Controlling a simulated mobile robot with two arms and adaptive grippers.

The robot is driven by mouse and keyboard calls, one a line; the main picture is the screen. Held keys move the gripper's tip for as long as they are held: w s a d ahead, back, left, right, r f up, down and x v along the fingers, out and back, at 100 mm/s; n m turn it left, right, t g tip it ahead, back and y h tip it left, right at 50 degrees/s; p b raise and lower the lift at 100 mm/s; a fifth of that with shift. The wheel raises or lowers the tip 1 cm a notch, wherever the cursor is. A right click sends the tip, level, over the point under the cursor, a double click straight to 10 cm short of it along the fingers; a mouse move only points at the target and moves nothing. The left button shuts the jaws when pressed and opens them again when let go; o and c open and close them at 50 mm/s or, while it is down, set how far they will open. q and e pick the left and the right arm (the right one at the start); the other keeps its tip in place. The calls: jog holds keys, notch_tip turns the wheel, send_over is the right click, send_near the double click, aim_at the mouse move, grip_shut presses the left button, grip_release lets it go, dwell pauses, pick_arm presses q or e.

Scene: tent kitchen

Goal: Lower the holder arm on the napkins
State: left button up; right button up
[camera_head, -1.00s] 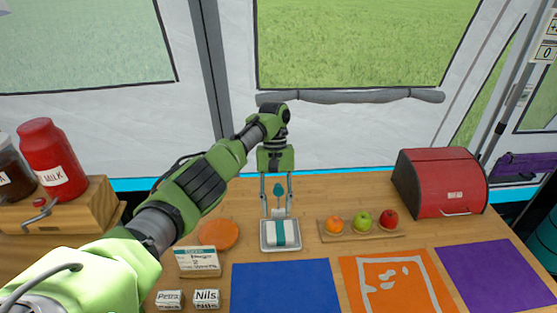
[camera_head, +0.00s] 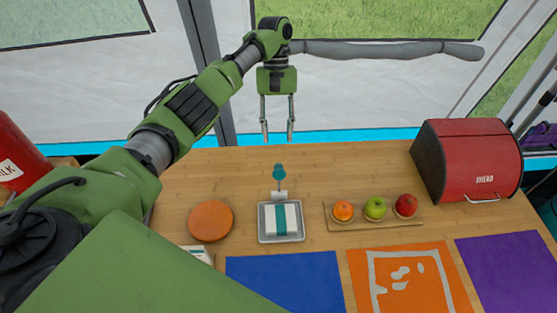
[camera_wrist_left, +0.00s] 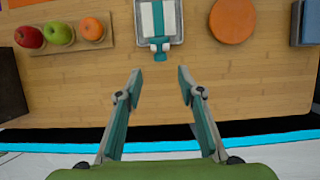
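The napkins (camera_head: 270,221) are a white stack with a teal band, lying in a grey tray (camera_head: 262,237) near the middle of the table; they also show in the left wrist view (camera_wrist_left: 147,18). At the tray's far edge is the holder arm (camera_head: 279,172), with a teal rounded end above a white base. It appears raised, and its teal end shows beside the tray in the left wrist view (camera_wrist_left: 160,57). My left gripper (camera_head: 278,138) is open and empty, pointing down. In the head view its fingertips appear above the teal end, apart from it. My right gripper is out of view.
An orange disc (camera_head: 211,221) lies left of the tray. A wooden board (camera_head: 375,225) with an orange and two apples is to its right, then a red bread box (camera_head: 473,160). Blue (camera_head: 284,283), orange and purple mats lie in front. The table behind the tray is mostly clear.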

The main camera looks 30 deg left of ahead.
aim_at(278, 164)
pick_arm(q)
jog(key=p+x, duration=0.2)
jog(key=x, duration=0.7)
jog(key=shift+f, duration=0.35)
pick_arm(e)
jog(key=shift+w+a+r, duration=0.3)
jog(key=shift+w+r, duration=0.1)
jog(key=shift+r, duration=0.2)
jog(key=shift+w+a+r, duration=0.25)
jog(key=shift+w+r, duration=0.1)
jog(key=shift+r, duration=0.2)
pick_arm(q)
grip_shut()
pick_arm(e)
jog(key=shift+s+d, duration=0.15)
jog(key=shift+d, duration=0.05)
